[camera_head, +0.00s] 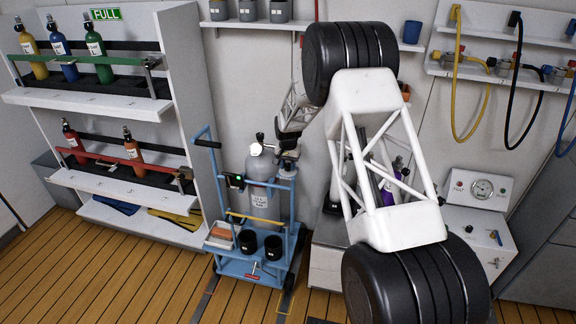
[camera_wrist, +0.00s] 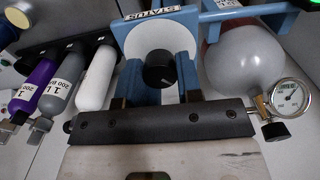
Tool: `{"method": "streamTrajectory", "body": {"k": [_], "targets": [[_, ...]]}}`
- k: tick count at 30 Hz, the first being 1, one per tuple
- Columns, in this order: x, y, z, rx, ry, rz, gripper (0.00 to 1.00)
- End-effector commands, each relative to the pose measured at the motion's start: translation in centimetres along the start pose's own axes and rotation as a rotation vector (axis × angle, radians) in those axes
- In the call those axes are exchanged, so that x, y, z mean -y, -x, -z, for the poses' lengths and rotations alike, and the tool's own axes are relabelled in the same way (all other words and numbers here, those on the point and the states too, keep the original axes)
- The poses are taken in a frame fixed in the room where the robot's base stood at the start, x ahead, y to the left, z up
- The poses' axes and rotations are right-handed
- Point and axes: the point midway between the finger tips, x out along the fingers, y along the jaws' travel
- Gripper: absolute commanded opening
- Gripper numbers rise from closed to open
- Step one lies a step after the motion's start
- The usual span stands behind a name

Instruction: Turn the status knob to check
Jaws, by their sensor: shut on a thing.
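The status knob (camera_wrist: 160,70) is a round black knob on a white round dial, on a blue plate whose STATUS label (camera_wrist: 152,15) appears upside down in the wrist view. My gripper (camera_wrist: 159,78) has one finger on each side of the knob and is shut on it. The knob's pointer setting cannot be made out, and no check mark is readable. In the head view my gripper (camera_head: 284,150) reaches down to the upper right of the blue cart (camera_head: 252,272), beside the grey cylinder (camera_head: 258,190). The knob is not discernible there.
A pressure gauge (camera_wrist: 290,96) sits close to the right of my gripper in the wrist view. Several cylinders stand at its left, including a purple one (camera_wrist: 37,85). In the head view, the FULL rack (camera_head: 185,80) stands left of the cart and a gauge panel (camera_head: 477,187) stands right.

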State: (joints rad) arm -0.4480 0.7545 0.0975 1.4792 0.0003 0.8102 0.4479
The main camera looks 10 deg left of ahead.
Motion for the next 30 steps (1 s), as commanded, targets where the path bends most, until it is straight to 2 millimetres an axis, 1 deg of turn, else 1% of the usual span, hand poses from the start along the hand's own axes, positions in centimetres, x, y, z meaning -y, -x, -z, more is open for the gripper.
{"method": "streamTrajectory", "body": {"k": [8,14,20,30], "targets": [[-0.05,0.04,0.03,0.0,-0.017,0.0,0.09],[-0.06,0.03,-0.01,0.0,-0.083,0.0,0.09],[-0.04,0.04,0.01,0.0,-0.206,0.0,0.09],[-0.04,0.05,0.0,0.0,-0.491,-0.001,0.09]]}}
